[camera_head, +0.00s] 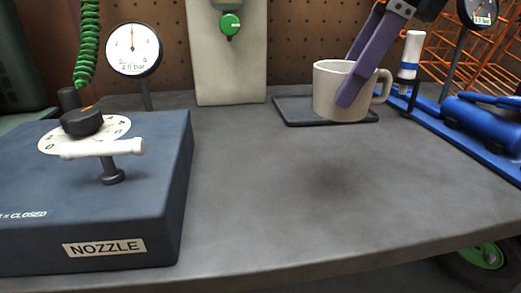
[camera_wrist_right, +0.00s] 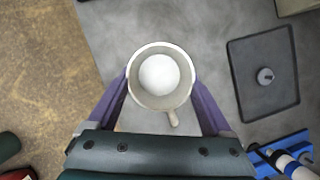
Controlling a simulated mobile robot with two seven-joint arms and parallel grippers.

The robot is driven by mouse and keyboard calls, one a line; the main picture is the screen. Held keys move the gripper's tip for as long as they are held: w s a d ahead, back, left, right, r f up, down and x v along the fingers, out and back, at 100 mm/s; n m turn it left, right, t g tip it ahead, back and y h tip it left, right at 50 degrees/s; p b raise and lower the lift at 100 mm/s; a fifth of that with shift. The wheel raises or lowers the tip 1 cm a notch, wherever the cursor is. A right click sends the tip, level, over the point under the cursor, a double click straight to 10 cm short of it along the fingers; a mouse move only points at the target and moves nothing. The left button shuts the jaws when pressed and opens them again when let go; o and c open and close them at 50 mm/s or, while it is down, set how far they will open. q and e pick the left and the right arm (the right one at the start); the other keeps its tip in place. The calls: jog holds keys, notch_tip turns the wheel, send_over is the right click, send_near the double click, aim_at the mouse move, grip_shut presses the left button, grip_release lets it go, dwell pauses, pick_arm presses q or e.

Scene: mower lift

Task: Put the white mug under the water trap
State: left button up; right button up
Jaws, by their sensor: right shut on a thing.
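The white mug (camera_head: 328,92) is upright with its handle to the right in the head view. My right gripper's purple fingers (camera_head: 362,58) are shut on it. A soft dark shadow on the bench in front suggests the mug is held above the bench. In the right wrist view the mug (camera_wrist_right: 134,92) sits between the fingertips (camera_wrist_right: 160,92); a white round shape shows inside, its nature unclear. A green knob with a small tip (camera_head: 230,25), perhaps the water trap's drain, hangs on a pale upright panel at the back. My left gripper is not in view.
A dark square mat (camera_head: 292,112) lies behind the mug. A blue stand (camera_head: 440,125) with a blue cylinder is at the right. A dark blue NOZZLE box (camera_head: 150,220) with a valve and a gauge (camera_head: 133,50) are at the left. The middle of the bench is clear.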

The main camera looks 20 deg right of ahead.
notch_tip(320, 180, down, 10)
jog(key=b, duration=0.6)
jog(key=shift+b, duration=0.3)
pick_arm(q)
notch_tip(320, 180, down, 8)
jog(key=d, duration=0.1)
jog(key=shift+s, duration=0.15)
pick_arm(e)
jog(key=shift+r, duration=0.15)
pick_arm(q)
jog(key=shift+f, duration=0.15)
pick_arm(e)
jog(key=o, duration=1.2)
jog(key=shift+c, duration=0.2)
